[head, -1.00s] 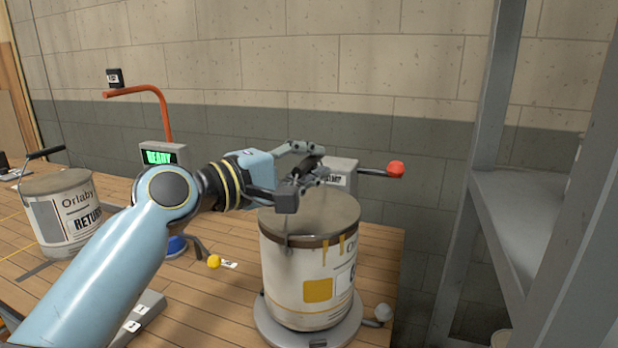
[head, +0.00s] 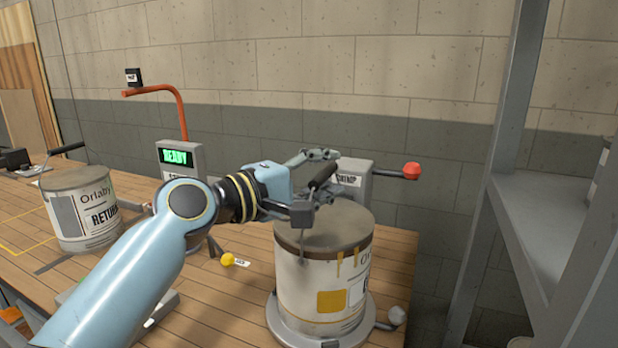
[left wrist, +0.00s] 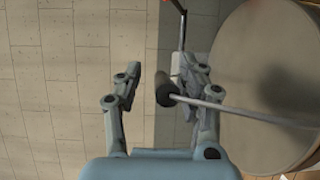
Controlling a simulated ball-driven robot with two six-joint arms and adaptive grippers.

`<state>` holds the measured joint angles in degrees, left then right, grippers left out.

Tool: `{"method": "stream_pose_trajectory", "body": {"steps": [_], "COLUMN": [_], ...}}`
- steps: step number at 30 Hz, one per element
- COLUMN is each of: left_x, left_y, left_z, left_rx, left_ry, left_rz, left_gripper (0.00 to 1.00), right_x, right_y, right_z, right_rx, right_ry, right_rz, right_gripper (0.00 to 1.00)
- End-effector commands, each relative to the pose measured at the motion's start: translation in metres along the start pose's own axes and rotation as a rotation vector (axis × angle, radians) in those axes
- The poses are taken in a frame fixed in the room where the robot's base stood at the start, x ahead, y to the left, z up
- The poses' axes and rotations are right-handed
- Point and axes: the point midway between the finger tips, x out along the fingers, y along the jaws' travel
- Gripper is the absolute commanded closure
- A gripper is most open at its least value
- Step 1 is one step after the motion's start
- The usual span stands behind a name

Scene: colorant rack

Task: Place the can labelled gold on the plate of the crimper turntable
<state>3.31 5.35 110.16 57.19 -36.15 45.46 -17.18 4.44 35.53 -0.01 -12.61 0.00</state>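The can with a gold square (head: 331,301) on its label stands upright on the round plate of the crimper turntable (head: 283,326). Its lettering is only partly in view. Its wire handle is raised, with the dark grip (head: 322,176) above the lid. My left gripper (head: 312,185) is just above the lid, around the handle grip. In the left wrist view, its fingers (left wrist: 163,88) are apart, with the grip (left wrist: 166,88) between them, nearer the right finger. The can's lid (left wrist: 265,75) fills the right side there. My right gripper is not in view.
A can marked RETURN (head: 82,215) stands at the left of the wooden bench. A post with a green READY display (head: 178,158) is behind my left arm. A red-knobbed lever (head: 411,171) juts out behind the gold can. A grey metal shelf (head: 540,215) stands at the right.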

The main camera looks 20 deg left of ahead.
Motion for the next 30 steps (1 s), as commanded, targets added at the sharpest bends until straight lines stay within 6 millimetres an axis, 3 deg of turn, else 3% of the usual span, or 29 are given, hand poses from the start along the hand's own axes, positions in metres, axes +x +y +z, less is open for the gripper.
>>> {"method": "stream_pose_trajectory", "body": {"steps": [5, 15, 21, 30], "left_x": [-0.027, -0.100, -0.117, -0.119], "left_y": [-0.003, -0.003, -0.001, 0.000], "left_z": [0.000, 0.000, 0.000, 0.000], "left_rx": [0.005, 0.006, 0.002, 0.000], "left_ry": [0.001, -0.001, -0.001, -0.001], "left_rz": [-0.004, -0.007, -0.003, 0.000], "left_gripper": [0.60, 0.60, 0.60, 0.60], "right_x": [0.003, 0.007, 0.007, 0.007], "right_y": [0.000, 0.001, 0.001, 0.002], "right_z": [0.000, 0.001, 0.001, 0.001], "right_rx": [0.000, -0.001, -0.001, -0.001], "right_ry": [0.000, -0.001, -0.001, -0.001], "right_rz": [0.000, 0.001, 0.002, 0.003], "right_gripper": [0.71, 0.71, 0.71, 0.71]}}
